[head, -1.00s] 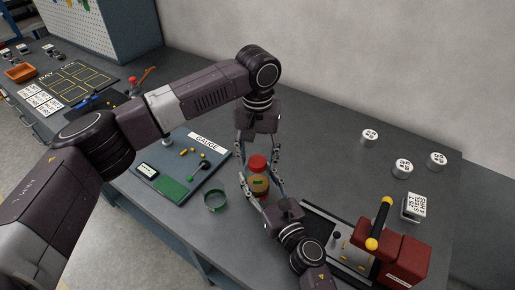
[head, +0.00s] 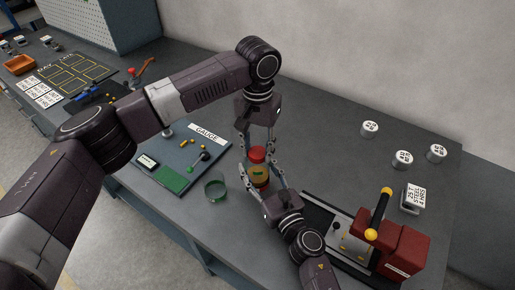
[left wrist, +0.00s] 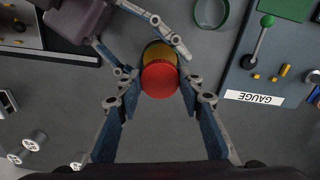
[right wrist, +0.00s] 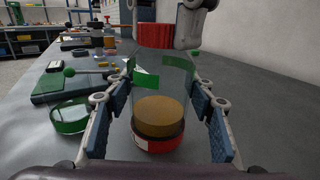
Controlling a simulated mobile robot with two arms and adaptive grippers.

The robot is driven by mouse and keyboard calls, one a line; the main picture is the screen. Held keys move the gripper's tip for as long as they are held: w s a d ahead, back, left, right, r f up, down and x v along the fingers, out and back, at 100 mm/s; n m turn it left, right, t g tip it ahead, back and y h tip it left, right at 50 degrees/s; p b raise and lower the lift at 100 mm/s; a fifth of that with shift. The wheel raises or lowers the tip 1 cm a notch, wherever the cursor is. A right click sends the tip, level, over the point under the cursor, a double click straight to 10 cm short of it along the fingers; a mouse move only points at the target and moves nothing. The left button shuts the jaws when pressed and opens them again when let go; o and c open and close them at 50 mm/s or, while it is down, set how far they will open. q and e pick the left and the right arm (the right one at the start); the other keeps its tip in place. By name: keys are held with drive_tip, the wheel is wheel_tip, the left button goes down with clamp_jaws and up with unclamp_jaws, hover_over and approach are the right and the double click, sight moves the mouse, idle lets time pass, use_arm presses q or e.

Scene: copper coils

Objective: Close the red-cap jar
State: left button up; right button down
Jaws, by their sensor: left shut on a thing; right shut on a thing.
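The jar is clear with brown contents (right wrist: 160,117) and a red-and-white band at its base. It stands upright on the bench and also shows in the head view (head: 260,178). The red cap (head: 257,154) is at the jar's mouth, and shows in the left wrist view (left wrist: 160,78) and right wrist view (right wrist: 155,36). I cannot tell whether it is fully seated. My left gripper (head: 257,146) comes from above and is shut on the cap. My right gripper (head: 262,180) comes from the front and is shut around the jar body.
A green-rimmed clear container (head: 215,188) stands left of the jar. The gauge board (head: 185,160) lies beyond it. A red machine with a black lever (head: 402,250) stands at right.

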use_arm(q)
drive_tip(key=m, duration=1)
drive_tip(key=o, duration=1.4)
drive_tip(key=shift+c, duration=0.2)
drive_tip(key=shift+r, duration=0.1)
wheel_tip(320, 180, up, 12)
use_arm(e)
drive_tip(key=c, duration=0.8)
unclamp_jaws()
